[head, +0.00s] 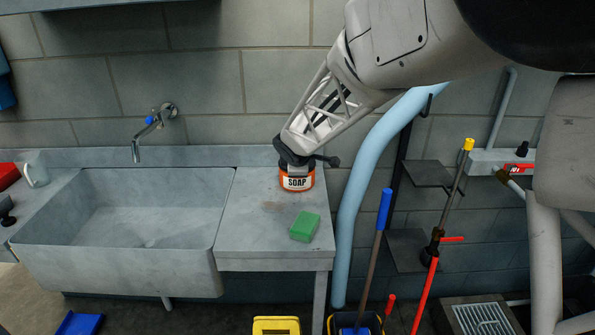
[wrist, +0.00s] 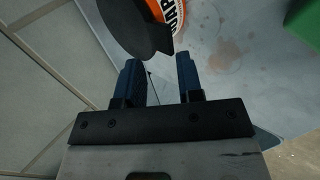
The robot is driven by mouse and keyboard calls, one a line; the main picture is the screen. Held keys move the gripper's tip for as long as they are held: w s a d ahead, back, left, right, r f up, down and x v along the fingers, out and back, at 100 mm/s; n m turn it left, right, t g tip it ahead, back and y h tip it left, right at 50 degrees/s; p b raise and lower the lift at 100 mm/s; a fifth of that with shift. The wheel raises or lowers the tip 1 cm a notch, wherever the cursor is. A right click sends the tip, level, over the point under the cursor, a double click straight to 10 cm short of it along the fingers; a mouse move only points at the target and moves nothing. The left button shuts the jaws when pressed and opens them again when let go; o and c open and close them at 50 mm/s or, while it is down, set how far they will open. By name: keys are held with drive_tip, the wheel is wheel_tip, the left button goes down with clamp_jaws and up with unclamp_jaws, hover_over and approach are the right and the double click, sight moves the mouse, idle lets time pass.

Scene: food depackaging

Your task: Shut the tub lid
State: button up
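The tub (head: 297,181) is orange with a white band reading SOAP and stands on the counter beside the sink. Its orange side also shows at the top of the wrist view (wrist: 168,12). The black lid (wrist: 125,22) has a protruding tab and shows beside the tub there, seemingly tilted; my gripper hides part of it in the head view. My gripper (wrist: 160,68) is open, its two blue fingers apart, with nothing clearly held between them. The lid lies just beyond the fingertips; I cannot tell whether they touch it.
A green sponge (head: 305,226) lies on the counter in front of the tub. The sink basin (head: 140,235) is to the left, with a tap (head: 150,127) above it. The wall is close behind, and a light-blue pipe (head: 372,165) runs at the right.

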drive_tip(key=shift+v, duration=1.05)
drive_tip(key=shift+c, duration=0.3)
drive_tip(key=shift+w+d+r, duration=0.1)
drive_tip(key=c, duration=0.5)
drive_tip(key=shift+w+d+r+m, duration=0.1)
drive_tip(key=shift+w+m, duration=0.1)
drive_tip(key=shift+m, duration=0.3)
clamp_jaws()
drive_tip(key=w+r+m+g, duration=0.5)
drive_tip(key=r+m+g, duration=0.3)
drive_tip(key=m, duration=0.9)
drive_tip(key=shift+w+a+r+g, duration=0.2)
drive_tip(key=shift+a+r+g, duration=0.1)
drive_tip(key=shift+r, duration=0.45)
